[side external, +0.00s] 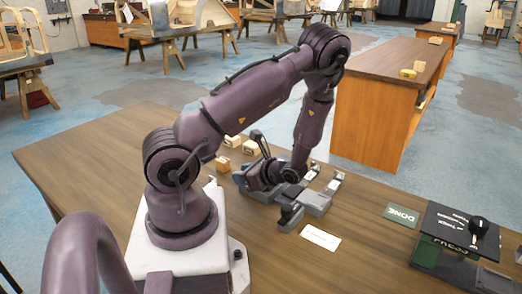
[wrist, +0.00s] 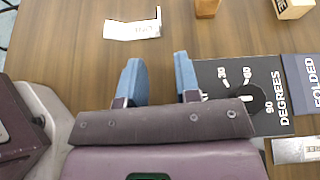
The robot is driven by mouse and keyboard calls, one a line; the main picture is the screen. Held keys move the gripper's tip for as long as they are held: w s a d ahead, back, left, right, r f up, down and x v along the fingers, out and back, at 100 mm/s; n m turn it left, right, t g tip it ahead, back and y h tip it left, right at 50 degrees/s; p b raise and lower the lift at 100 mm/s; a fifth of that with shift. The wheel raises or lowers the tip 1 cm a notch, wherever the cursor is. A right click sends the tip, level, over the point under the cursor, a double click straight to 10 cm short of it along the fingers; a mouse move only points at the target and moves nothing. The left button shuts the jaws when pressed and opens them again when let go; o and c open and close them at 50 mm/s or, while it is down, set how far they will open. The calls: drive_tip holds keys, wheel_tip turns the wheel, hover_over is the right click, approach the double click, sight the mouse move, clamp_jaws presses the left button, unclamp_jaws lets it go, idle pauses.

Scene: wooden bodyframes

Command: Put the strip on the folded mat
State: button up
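In the wrist view a pale metal strip (wrist: 130,30) with blurred lettering lies on the bare wood at the top; its right end looks bent upward. The folded mat (wrist: 303,75), dark blue-grey with the word FOLDED, is at the right edge, partly cut off. My gripper (wrist: 158,72) has two blue fingers set apart, with only table visible between them. They stop short of the strip, which is untouched. In the side view my gripper (side external: 241,178) is low over the table, partly hidden by my arm. I cannot pick out the strip there.
A black mat (wrist: 240,75) marked 90 DEGREES lies beside the right finger. A silver plate (wrist: 297,150) is below the folded mat. Wooden blocks (side external: 223,163) stand behind my gripper. Grey bending tools (side external: 290,212), a white card (side external: 320,238), a DONE mat (side external: 402,215) and a press (side external: 455,228) are to the right.

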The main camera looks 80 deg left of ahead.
drive_tip(key=w+d+r+n+t+h, duration=0.3)
drive_tip(key=w+d+r+n+t, duration=0.1)
drive_tip(key=d+r, duration=0.5)
drive_tip(key=w+d+r+n+t+h, duration=0.3)
drive_tip(key=d+r+t, duration=0.4)
drive_tip(key=d+r, duration=0.3)
wheel_tip(320, 180, up, 4)
drive_tip(key=shift+w+f+n+h, duration=0.2)
drive_tip(key=shift+w+n+h, duration=0.25)
drive_tip(key=shift+w, duration=0.45)
drive_tip(key=shift+o, duration=0.5)
drive_tip(key=s+d+r+t+h, duration=0.2)
drive_tip(key=d+r+t, duration=0.1)
drive_tip(key=d+r, duration=0.2)
drive_tip(key=shift+s+d+r+t, duration=0.25)
drive_tip(key=shift+d+t, duration=0.15)
drive_tip(key=shift+d, duration=0.15)
